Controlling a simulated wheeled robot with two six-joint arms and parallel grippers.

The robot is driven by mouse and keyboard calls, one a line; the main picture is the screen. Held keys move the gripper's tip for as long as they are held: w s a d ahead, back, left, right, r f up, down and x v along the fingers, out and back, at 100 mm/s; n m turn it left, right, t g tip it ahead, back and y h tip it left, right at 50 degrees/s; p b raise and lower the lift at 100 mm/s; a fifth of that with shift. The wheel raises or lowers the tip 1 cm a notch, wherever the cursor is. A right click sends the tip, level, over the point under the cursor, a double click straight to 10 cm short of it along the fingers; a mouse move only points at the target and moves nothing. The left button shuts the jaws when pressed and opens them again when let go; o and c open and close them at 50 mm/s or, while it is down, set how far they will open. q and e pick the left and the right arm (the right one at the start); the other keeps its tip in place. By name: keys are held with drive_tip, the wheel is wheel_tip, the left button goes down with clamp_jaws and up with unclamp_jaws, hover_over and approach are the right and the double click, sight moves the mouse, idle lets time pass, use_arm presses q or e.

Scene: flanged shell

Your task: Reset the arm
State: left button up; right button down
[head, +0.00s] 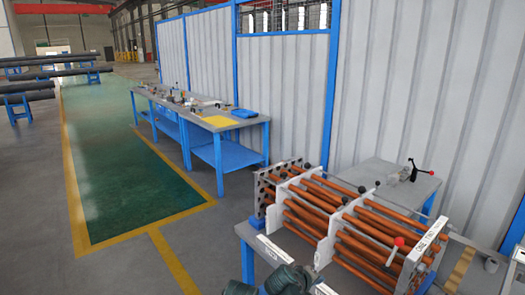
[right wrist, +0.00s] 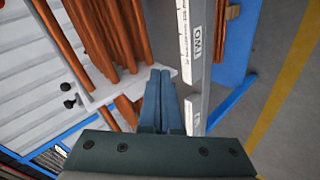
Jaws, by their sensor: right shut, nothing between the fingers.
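The task names only my arm. My right gripper (right wrist: 160,85) is shut and empty in the right wrist view, its two blue-grey fingers side by side. The fingers point toward the edge of a frame of copper-coloured rods (right wrist: 98,32) and white plates, and appear above or beside it; I cannot tell whether they touch. In the head view dark green parts of my arm show at the bottom centre, in front of the rod frame (head: 328,208). My left gripper is not in view.
A blue-legged workbench (head: 222,150) stands farther back by the white corrugated wall (head: 283,90). Green floor (head: 125,165) at left is clear.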

drive_tip(key=s+a+f+g+y, duration=0.3)
drive_tip(key=s+a, duration=0.3)
drive_tip(key=s, duration=0.2)
drive_tip(key=s+a+f+m+g+y, duration=0.1)
drive_tip(key=s+a+f+g+y, duration=0.2)
drive_tip(key=s, duration=0.5)
drive_tip(key=a+f+g, duration=0.1)
drive_tip(key=a+f, duration=0.1)
drive_tip(key=a, duration=0.1)
drive_tip(key=shift+s+g, duration=0.3)
